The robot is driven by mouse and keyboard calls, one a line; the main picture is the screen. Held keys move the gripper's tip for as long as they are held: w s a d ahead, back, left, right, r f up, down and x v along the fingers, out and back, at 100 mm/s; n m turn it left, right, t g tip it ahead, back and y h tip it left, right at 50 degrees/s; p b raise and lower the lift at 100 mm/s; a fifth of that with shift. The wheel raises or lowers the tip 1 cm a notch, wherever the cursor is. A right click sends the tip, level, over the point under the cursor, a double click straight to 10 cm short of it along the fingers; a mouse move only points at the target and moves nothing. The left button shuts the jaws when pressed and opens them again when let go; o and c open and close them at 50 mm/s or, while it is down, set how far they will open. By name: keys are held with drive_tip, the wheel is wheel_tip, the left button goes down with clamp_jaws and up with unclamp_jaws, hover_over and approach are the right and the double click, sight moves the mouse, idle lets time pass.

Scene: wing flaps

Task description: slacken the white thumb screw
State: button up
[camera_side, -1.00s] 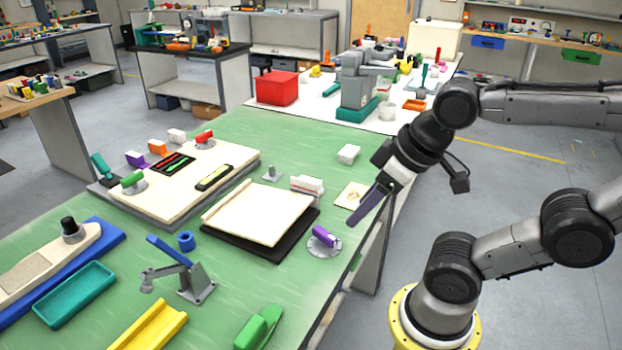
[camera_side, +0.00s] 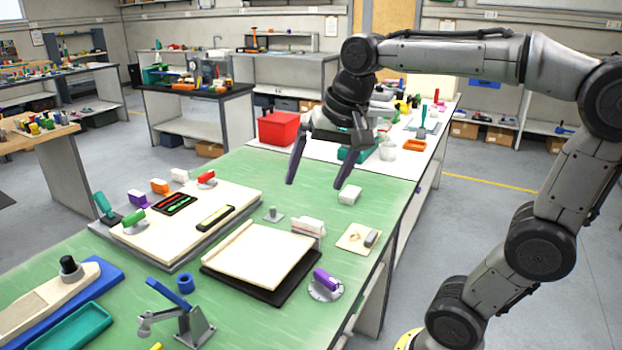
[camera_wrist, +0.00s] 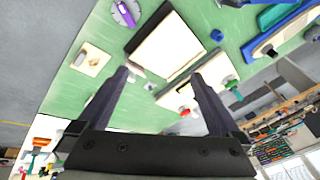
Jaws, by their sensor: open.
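The white thumb screw (camera_side: 179,176) appears as a small white knob at the back edge of the cream panel (camera_side: 228,194) in the side view. It sits between the orange knob (camera_side: 159,186) and the red knob (camera_side: 206,178). My gripper (camera_side: 314,184) is open and empty, fingers pointing down, well above the green bench and to the right of the panel. In the wrist view my gripper (camera_wrist: 160,74) has its fingers wide apart. The red knob (camera_wrist: 184,112) shows between them. I cannot make out the white screw there; the right finger may hide it.
A cream board on a black base (camera_side: 262,250) lies in front of the panel. A red box (camera_side: 279,128) is behind. Open green bench lies between panel and white block.

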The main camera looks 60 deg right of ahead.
drive_tip(key=w+d+m+g, duration=0.1)
drive_tip(key=w+d+m, duration=0.2)
drive_tip(key=w+d, duration=0.25)
drive_tip(key=m+g, duration=0.3)
drive_tip(key=m, duration=0.2)
hover_over(311, 221)
wheel_tip(311, 221, down, 13)
drive_tip(key=shift+y, duration=0.3)
wheel_tip(311, 221, down, 14)
drive_tip(key=shift+d+r, duration=0.1)
drive_tip(key=shift+r, duration=0.15)
